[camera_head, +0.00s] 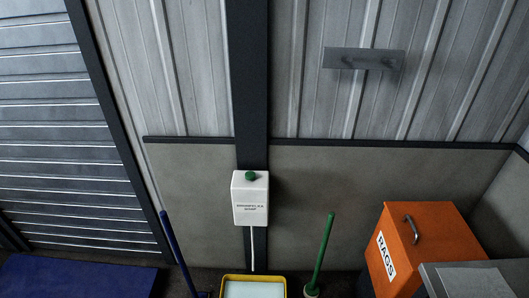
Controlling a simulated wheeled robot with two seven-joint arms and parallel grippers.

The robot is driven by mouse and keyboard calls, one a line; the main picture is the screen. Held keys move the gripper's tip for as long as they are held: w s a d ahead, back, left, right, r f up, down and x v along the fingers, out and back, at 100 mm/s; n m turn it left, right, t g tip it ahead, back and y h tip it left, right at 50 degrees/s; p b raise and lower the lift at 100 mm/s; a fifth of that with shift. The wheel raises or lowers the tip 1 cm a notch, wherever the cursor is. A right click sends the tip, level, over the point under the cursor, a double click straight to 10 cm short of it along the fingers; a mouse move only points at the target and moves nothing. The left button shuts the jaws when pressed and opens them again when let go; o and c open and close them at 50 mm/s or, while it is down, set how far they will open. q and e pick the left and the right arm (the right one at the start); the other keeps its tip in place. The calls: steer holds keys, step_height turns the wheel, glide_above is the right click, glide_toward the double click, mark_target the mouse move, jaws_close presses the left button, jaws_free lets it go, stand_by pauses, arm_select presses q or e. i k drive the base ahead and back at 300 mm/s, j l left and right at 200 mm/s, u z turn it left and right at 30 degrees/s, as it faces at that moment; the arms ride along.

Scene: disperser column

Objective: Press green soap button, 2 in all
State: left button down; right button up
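A white soap dispenser (250,203) is fixed to a dark vertical column (251,80) in the middle of the camera_head view. Its front carries a dark printed label that is too small to read fully. A round green button (251,176) sits at the top of the dispenser. A thin white tube (253,248) runs down from its underside toward a yellow-rimmed tub (254,278). Neither of my grippers is in view, and nothing touches the button.
An orange RAGS box (427,240) with a handle and a grey box (470,280) stand at the lower right. A green handle (323,252) and a blue handle (178,252) stand on either side of the tub. A blue mat (75,278) lies lower left. Space before the dispenser is clear.

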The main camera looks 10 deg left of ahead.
mark_target(250, 175)
steer(key=i+j+z, duration=0.1)
steer(key=i, duration=0.8)
